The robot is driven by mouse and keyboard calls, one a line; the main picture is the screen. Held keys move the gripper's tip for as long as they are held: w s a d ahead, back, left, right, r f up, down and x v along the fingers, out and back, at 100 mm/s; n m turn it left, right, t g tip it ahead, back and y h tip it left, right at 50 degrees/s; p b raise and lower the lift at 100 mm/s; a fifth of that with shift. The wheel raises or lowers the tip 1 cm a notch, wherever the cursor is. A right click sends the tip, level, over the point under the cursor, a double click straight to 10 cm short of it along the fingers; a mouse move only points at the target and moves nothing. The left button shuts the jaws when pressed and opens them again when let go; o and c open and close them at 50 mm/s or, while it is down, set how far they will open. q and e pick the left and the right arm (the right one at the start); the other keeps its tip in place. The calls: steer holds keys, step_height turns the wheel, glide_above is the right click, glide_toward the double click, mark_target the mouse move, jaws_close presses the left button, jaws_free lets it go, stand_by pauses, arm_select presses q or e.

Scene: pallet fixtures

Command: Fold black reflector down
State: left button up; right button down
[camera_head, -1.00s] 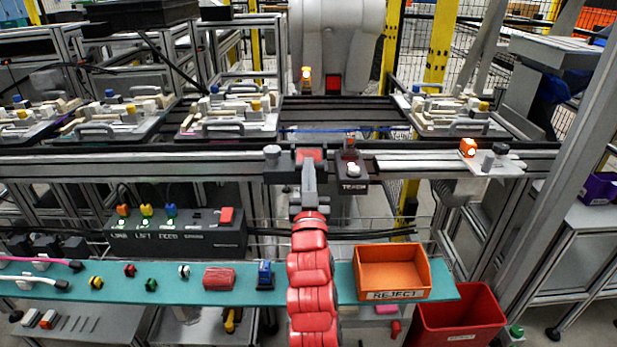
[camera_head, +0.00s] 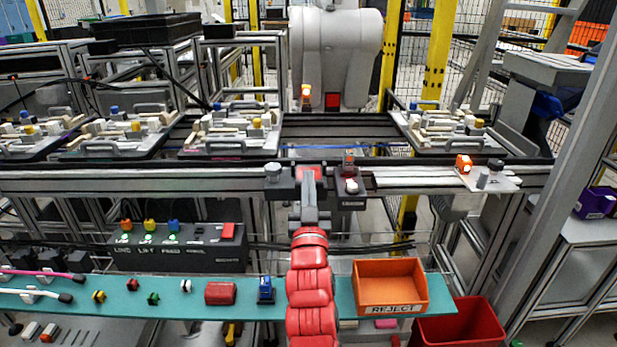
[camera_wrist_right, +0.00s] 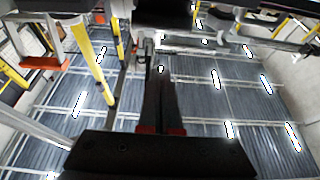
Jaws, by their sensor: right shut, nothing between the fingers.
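A black block with a red face (camera_head: 299,174) sits on the front rail in the head view. It may be the reflector, but I cannot tell for sure. My right gripper (camera_head: 310,180) reaches up from the bottom on its red arm, and its tip overlaps the block's red face. Whether it touches is unclear. In the right wrist view the dark fingers of this gripper (camera_wrist_right: 162,90) are together with nothing between them. My left gripper is not in view.
A dark box with a white button (camera_head: 351,186) stands just right of the gripper tip, and a grey knob (camera_head: 273,172) left. An orange sensor (camera_head: 463,163) sits further right on the rail. Below are a control box (camera_head: 180,257), a teal shelf (camera_head: 335,312) and an orange reject bin (camera_head: 390,268).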

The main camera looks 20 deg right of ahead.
steer(key=v, duration=0.6)
steer(key=shift+s, duration=0.4)
steer(key=shift+a+f, duration=0.1)
steer(key=shift+a, duration=0.05)
